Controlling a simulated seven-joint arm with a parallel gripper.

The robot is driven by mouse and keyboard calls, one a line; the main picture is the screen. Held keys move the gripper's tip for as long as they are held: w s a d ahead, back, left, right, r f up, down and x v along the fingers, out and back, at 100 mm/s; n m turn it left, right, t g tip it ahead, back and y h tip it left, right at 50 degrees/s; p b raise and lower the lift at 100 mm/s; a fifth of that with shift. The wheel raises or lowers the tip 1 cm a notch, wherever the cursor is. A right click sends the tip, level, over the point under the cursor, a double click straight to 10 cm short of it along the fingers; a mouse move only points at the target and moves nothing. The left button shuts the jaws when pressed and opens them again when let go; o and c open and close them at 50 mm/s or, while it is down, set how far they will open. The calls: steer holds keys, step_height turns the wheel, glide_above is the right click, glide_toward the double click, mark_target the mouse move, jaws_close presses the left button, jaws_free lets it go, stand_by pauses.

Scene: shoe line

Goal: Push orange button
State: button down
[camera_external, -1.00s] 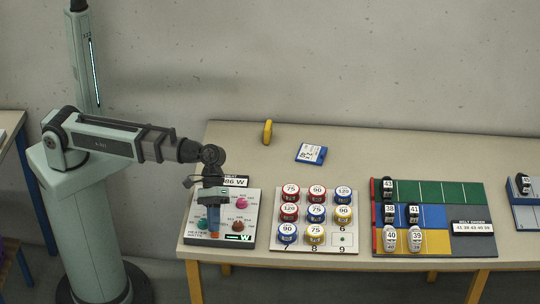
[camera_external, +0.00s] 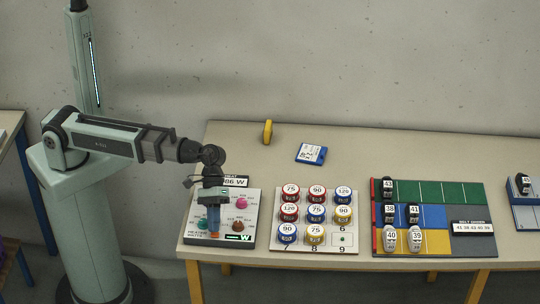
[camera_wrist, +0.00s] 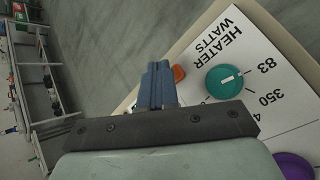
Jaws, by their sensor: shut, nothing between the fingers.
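The orange button (camera_wrist: 179,73) shows in the wrist view at the edge of the white heater panel, right beside my fingertips and partly hidden by them. My gripper (camera_wrist: 159,68) is shut and empty, its blue fingers pointing at the panel. In the external view my gripper (camera_external: 214,233) points down over the front of the heater panel (camera_external: 250,204). Orange shows at the fingers there, but I cannot tell button from finger. Whether the fingertips touch the button cannot be told.
The panel carries a teal knob (camera_wrist: 225,81), a purple knob (camera_wrist: 293,165), a pink knob (camera_external: 241,202) and a brown knob (camera_external: 238,226). To the right stand a board of numbered cans (camera_external: 346,239) and a coloured shoe board (camera_external: 472,215). The table's front edge is close.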

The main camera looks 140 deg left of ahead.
steer(key=shift+f, duration=0.15)
steer(key=shift+f, duration=0.35)
steer(key=shift+r, duration=0.1)
stand_by(0.5)
steer(key=shift+r, duration=0.4)
step_height(320, 180, up, 6)
stand_by(0.9)
stand_by(1.0)
